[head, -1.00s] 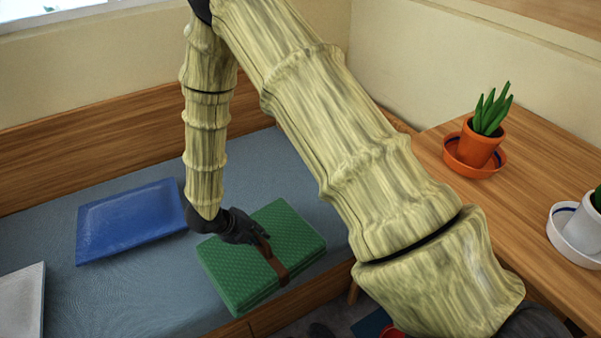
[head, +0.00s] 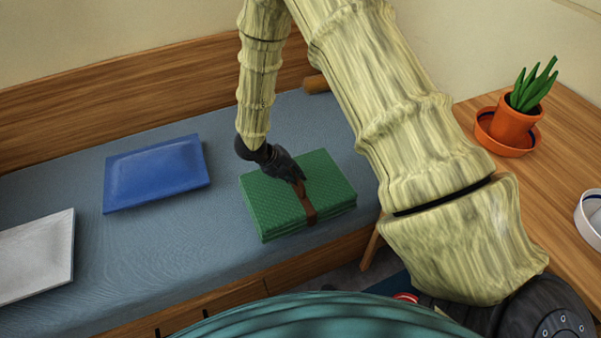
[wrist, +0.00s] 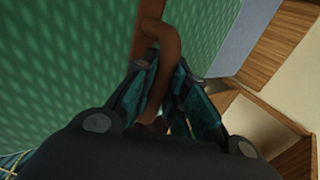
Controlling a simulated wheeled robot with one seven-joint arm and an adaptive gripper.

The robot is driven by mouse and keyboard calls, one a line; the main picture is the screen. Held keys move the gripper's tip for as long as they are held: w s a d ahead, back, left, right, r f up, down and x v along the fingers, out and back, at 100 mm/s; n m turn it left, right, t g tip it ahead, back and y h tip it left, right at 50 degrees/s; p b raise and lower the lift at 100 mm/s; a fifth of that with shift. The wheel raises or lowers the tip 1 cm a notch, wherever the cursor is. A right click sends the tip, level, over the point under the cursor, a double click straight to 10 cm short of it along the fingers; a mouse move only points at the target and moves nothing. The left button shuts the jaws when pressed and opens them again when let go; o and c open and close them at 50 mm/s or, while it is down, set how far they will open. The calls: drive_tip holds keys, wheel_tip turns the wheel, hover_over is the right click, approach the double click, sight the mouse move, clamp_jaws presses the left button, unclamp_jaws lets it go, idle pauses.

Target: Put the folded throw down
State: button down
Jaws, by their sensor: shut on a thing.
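The folded throw (head: 327,181) is a green, patterned, flat folded bundle with a brown strap (head: 307,203) around it. In the head view it is at or just above the grey-blue bed top, near the front edge; I cannot tell whether it touches. My gripper (head: 299,179) is at the top of the throw, shut on the brown strap. In the wrist view the strap's loop (wrist: 162,60) passes between the fingers (wrist: 160,105), and the green throw (wrist: 60,65) fills the left side.
A blue cushion (head: 157,174) and a white cushion (head: 38,255) lie on the bed (head: 110,275) to the left. Bed top between blue cushion and throw is clear.

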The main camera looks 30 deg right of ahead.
sight(308, 174)
drive_tip(key=shift+w+d+f, duration=0.1)
drive_tip(key=shift+w+d, duration=0.4)
drive_tip(key=shift+d, duration=0.15)
drive_tip(key=shift+w+d, duration=0.45)
drive_tip(key=shift+d, duration=0.2)
drive_tip(key=shift+w+d+f, duration=0.1)
drive_tip(key=shift+d+f, duration=0.05)
drive_tip(key=shift+f, duration=0.75)
drive_tip(key=shift+w+d+f, duration=0.1)
drive_tip(key=shift+d+f, duration=0.05)
drive_tip(key=shift+f, duration=0.7)
drive_tip(key=shift+f, duration=0.15)
drive_tip(key=c, duration=1.4)
unclamp_jaws()
drive_tip(key=shift+c, duration=0.2)
drive_tip(key=shift+a, duration=0.1)
drive_tip(key=v, duration=1.2)
